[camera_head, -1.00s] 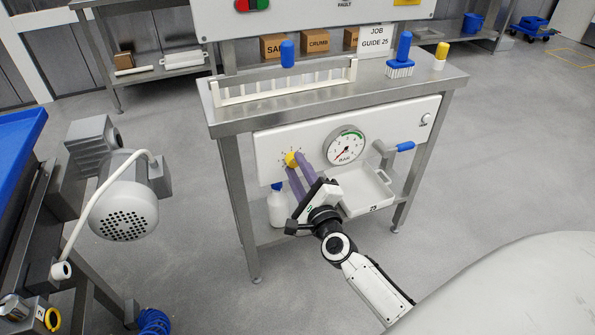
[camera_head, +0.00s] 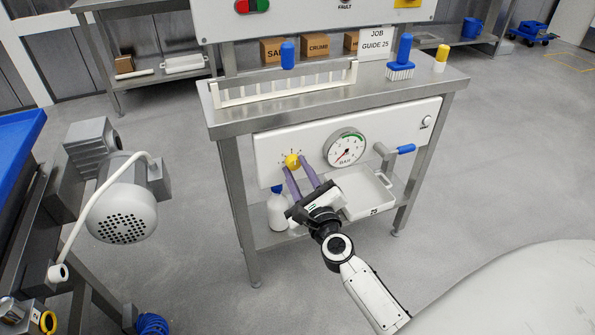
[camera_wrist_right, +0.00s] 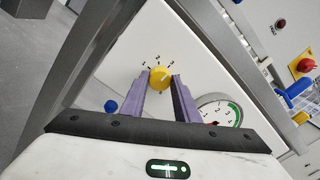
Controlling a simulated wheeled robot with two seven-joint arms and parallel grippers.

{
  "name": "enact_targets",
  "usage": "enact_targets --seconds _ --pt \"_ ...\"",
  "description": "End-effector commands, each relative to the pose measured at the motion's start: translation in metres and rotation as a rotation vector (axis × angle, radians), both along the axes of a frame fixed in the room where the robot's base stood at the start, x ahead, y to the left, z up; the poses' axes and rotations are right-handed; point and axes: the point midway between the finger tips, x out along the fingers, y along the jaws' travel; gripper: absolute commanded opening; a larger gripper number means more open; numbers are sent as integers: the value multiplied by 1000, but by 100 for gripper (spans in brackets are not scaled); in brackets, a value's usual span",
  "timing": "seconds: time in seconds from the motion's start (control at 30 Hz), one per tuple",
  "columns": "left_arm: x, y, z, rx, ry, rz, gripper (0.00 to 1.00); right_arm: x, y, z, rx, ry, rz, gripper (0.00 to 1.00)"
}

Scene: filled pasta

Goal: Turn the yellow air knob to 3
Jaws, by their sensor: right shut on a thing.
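The yellow air knob (camera_head: 292,161) is on the left part of the white panel (camera_head: 265,150), with a scale of small marks and numbers around it. The fingertips hide part of the knob's sides. My left gripper is not in view.
A blue-handled lever (camera_head: 405,149) is farther right. A spray bottle (camera_head: 277,210) and a white tray (camera_head: 370,195) are below the panel.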

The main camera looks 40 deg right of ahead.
Motion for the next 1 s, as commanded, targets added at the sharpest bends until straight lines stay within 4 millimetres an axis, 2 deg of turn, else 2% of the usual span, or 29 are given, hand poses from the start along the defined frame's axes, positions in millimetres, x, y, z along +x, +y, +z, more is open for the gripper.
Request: enact_targets --seconds 0.27,0.3,0.4,0.77,0.87,1.0 --pt "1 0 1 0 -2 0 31 -1 1 -1 1 3 1 6" --pt "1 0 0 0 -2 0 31 -1 1 -1 1 3 1 33" --pt "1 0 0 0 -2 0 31 0 0 -1 1 3 1 47" --pt "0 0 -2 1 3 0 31 -6 2 -1 0 2 0 47" --pt "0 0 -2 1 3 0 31 -19 6 -3 0 3 1 47" --pt "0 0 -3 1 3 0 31 -46 13 -4 -1 5 1 47"
